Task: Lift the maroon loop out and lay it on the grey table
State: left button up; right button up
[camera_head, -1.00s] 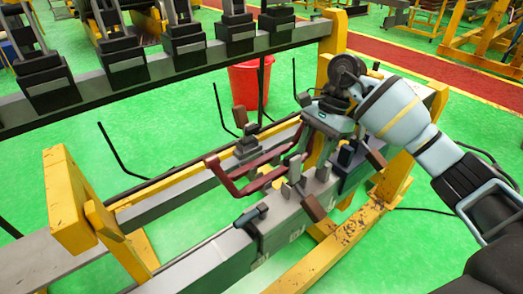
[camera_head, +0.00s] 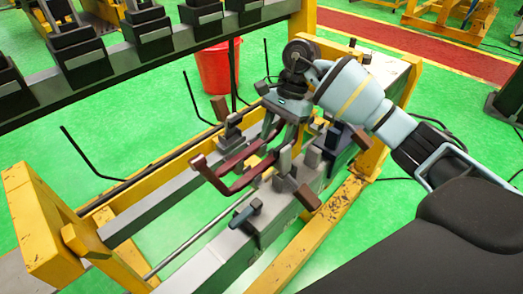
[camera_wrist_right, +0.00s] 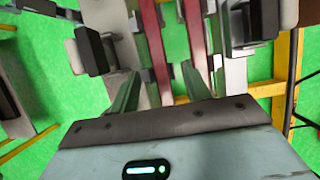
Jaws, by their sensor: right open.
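The maroon loop (camera_head: 232,166) lies across the grey beam fixture, its near end sticking out to the left. Its far part is partly hidden by clamps and my right gripper. My right gripper (camera_head: 288,128) points down over the far part of the loop, fingers open. In the right wrist view, the maroon loop (camera_wrist_right: 155,55) shows as two long bars ahead of the gripper (camera_wrist_right: 160,82). One bar lies between the two fingers in the picture; I cannot tell whether they touch. My left gripper is out of view. I cannot tell which grey surface is the table.
Dark clamps and upright blocks (camera_head: 284,160) stand close around the loop. A grey beam with several black blocks (camera_head: 205,18) runs across the back. A red bucket (camera_head: 214,68) stands behind. Yellow frame parts (camera_head: 340,205) flank the beam. Thin black bent rods rise near the rail.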

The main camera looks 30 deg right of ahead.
aim_at(269, 159)
jog(key=shift+s+a+f, duration=0.2)
jog(key=shift+a+f, duration=0.05)
jog(key=shift+f, duration=0.2)
jog(key=p+x, duration=0.1)
jog(key=x, duration=0.2)
jog(key=shift+s+a+f, duration=0.1)
jog(key=shift+a+f, duration=0.05)
jog(key=shift+f, duration=0.35)
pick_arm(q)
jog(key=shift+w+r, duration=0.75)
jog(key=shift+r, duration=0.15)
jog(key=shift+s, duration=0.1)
pick_arm(e)
grip_shut()
